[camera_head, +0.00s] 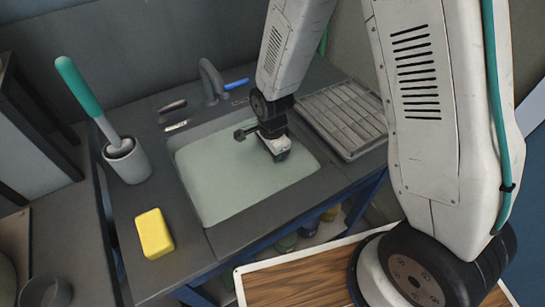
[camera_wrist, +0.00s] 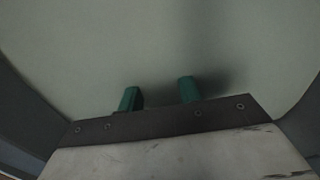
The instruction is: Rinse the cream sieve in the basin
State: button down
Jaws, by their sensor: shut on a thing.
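The basin (camera_head: 225,192) is set into the dark counter and is filled with pale, cloudy green-grey water. My gripper (camera_head: 279,155) reaches down into the right back part of the basin. In the wrist view my gripper's two green fingers (camera_wrist: 159,94) stand a little apart, with their tips against the pale water. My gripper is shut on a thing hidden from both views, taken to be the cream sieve. No part of the sieve can be made out, and how deep it sits cannot be told.
A faucet (camera_head: 212,80) with a blue handle stands behind the basin. A ribbed drying rack (camera_head: 345,118) is to the right. A yellow sponge (camera_head: 154,233) and a white holder (camera_head: 127,162) with a green-handled brush (camera_head: 80,87) are to the left. A wooden board (camera_head: 300,280) is in front.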

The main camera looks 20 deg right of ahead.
notch_tip(320, 180, up, 15)
dwell(1.4)
dwell(0.4)
